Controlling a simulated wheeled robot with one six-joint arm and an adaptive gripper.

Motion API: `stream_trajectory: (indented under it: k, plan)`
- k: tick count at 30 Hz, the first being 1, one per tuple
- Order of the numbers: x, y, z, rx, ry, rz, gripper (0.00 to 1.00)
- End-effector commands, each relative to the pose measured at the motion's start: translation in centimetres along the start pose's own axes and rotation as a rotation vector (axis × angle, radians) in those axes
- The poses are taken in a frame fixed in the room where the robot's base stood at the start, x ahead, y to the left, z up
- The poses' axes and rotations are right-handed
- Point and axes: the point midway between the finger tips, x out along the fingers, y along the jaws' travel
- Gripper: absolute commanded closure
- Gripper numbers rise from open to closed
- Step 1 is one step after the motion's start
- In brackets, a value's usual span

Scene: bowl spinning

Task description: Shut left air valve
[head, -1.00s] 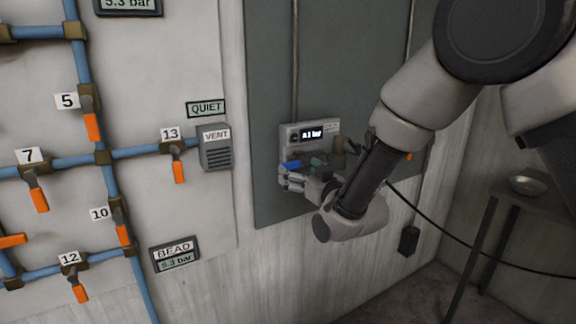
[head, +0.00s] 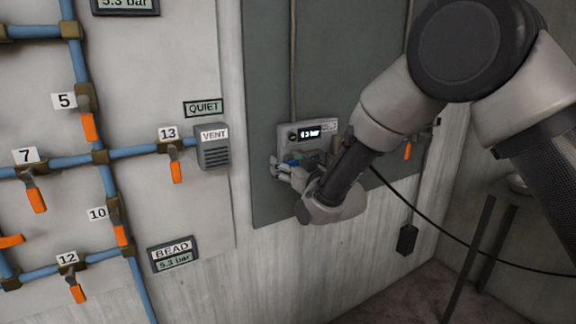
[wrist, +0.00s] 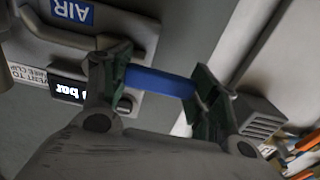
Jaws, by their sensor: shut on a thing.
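A grey air unit (head: 321,128) with a small lit bar display is on the dark wall panel. In the wrist view, my gripper (wrist: 155,82) is shut on the blue lever (wrist: 160,81), which spans between the two green-padded fingers. A blue AIR label (wrist: 72,11) shows upside down on the unit there. The valve's body is mostly hidden.
The grey VENT box (head: 213,146) is left of the panel, beside valve 13 (head: 176,170). Blue pipes with several orange-handled valves cover the left wall. A black cable (head: 450,232) hangs at right, near a metal stand (head: 478,240). Open space lies below the unit.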

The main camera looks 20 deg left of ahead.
Motion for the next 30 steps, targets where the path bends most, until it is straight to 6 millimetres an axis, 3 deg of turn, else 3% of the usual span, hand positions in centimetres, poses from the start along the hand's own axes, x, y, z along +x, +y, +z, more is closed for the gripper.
stream_trajectory:
  k: [14, 30]
  plan:
    - [0.0, 0.0, 0.7, -0.099, 0.0, 0.0, 0.82]
    - [0.0, 0.9, 3.4, -0.572, 0.0, 0.0, 0.82]
